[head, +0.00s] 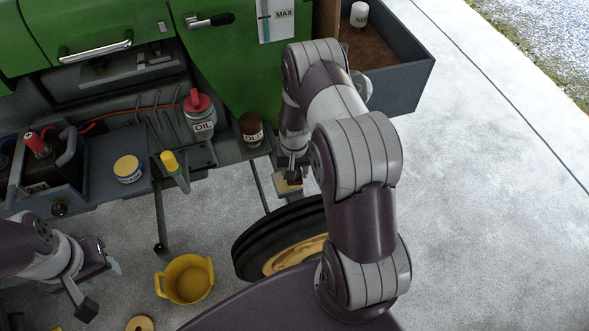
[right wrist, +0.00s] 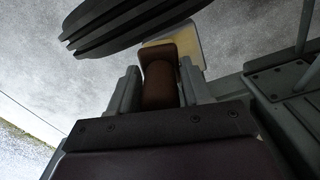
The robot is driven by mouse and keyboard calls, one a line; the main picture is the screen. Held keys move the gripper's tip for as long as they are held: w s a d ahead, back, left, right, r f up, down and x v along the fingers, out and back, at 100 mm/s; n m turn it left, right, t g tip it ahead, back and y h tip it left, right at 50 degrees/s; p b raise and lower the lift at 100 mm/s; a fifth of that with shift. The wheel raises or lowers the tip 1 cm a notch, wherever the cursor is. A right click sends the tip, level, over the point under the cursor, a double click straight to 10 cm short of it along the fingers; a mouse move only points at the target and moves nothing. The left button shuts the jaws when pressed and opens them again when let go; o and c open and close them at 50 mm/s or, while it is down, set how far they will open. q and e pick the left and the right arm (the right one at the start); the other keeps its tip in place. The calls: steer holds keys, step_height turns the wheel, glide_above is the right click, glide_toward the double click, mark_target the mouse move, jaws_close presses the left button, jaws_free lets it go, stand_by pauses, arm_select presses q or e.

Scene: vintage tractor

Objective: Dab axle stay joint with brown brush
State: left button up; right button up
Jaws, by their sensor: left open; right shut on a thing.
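My right gripper (right wrist: 160,88) is shut on the brown brush (right wrist: 159,72), whose brown body sits between the fingers. A cream part shows beyond the brown one; in the head view the cream end of the brush (head: 288,186) points down, just above the black tyre (head: 262,230). Thin grey stay rods (head: 260,186) run down beside the brush towards the wheel. I cannot tell which point is the axle stay joint, or whether the brush touches anything. My left gripper (head: 96,286) is open and empty at the lower left, away from the brush.
A yellow bucket (head: 187,280) stands on the floor. An open grey drawer (head: 400,83) juts out right. Concrete at right is clear.

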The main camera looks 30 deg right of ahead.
steer(key=shift+f, duration=0.4)
steer(key=shift+d, duration=0.1)
steer(key=shift+s+d+r, duration=0.1)
steer(key=shift+s+d, duration=0.05)
steer(key=shift+d, duration=0.2)
steer(key=shift+a, duration=0.15)
steer(key=shift+w+a, duration=0.25)
steer(key=shift+a, duration=0.55)
steer(key=shift+d, duration=0.15)
steer(key=shift+s+d, duration=0.3)
steer(key=shift+d, duration=0.5)
